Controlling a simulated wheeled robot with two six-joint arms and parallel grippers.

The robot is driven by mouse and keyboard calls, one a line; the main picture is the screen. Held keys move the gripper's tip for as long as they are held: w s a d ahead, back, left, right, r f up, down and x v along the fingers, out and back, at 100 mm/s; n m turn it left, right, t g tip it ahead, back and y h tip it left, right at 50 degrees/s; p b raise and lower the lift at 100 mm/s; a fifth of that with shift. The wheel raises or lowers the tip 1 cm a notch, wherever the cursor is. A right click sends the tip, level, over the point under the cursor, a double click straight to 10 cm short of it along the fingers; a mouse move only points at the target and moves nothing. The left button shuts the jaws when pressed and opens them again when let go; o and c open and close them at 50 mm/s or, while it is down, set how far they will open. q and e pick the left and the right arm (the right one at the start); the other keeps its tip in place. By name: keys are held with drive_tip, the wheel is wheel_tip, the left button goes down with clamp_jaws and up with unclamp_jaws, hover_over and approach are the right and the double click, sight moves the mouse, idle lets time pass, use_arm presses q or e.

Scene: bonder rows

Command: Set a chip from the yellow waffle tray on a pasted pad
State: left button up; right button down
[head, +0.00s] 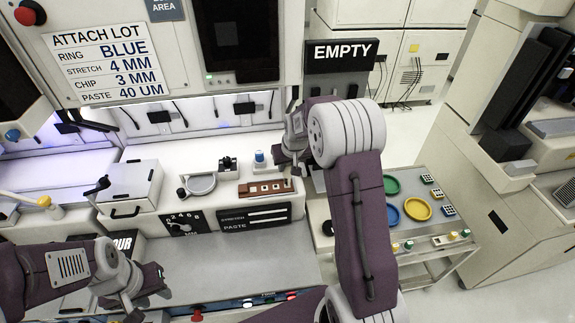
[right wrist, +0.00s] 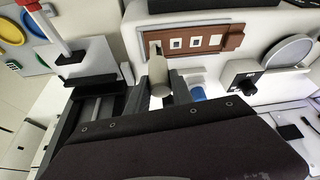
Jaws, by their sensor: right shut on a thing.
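My right gripper (right wrist: 158,88) is shut on a pale cylindrical tool (right wrist: 157,72). The tool's tip is at the leftmost pad of the brown pad strip (right wrist: 233,41) in the right wrist view; I cannot tell whether it touches, and no chip can be made out there. In the head view my right gripper (head: 291,158) is over the right end of the strip (head: 265,194). Small waffle trays (head: 438,194) lie on the cart at right; which is yellow is too small to tell. My left gripper (head: 150,287) is low at the left, away from the strip; its finger gap is unclear.
A blue-topped jar (head: 260,158) stands behind the strip, and a round ring stand (head: 200,185) is left of it. Green (head: 391,185), yellow (head: 417,209) and blue (head: 387,215) rings lie on the cart. The grey front surface (head: 240,258) is largely clear.

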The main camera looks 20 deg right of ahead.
drive_tip(key=shift+f, duration=0.55)
idle(1.0)
wheel_tip(320, 180, up, 7)
drive_tip(key=p, duration=0.5)
drive_tip(key=shift+r, duration=0.15)
drive_tip(key=shift+w, duration=0.1)
idle(0.5)
